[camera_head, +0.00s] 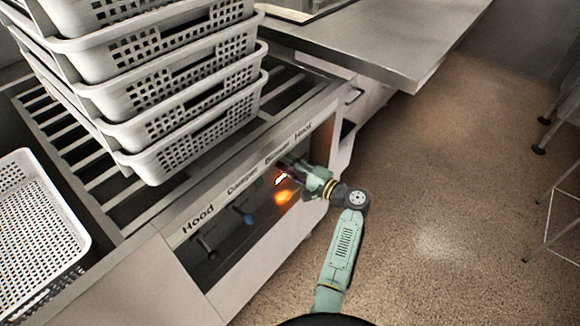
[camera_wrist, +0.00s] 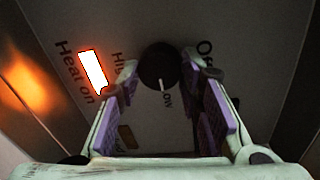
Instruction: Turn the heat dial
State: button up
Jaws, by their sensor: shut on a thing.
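The heat dial (camera_wrist: 157,62) is a round black knob with a pale pointer line, on the dark control panel in the wrist view. The pointer faces down in that view, near a label that looks like "Low"; a "High" label is at its left. My gripper (camera_wrist: 160,78) has its two purple-padded fingers on either side of the dial and is shut on it. A lit orange-white "Heat on" lamp (camera_wrist: 92,71) glows left of the dial. In the head view my gripper (camera_head: 290,168) is at the panel's right end, and hides the dial.
White perforated baskets (camera_head: 190,140) are stacked on the slatted top above. Another basket (camera_head: 35,290) stands at the left. Open floor (camera_head: 440,220) lies right.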

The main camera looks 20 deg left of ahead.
jog(key=o, duration=1.2)
jog(key=shift+c, duration=0.2)
jog(key=shift+d, duration=0.1)
jog(key=v, duration=1.1)
jog(key=shift+s+d, duration=0.15)
jog(key=shift+d, duration=0.25)
jog(key=shift+r, duration=0.1)
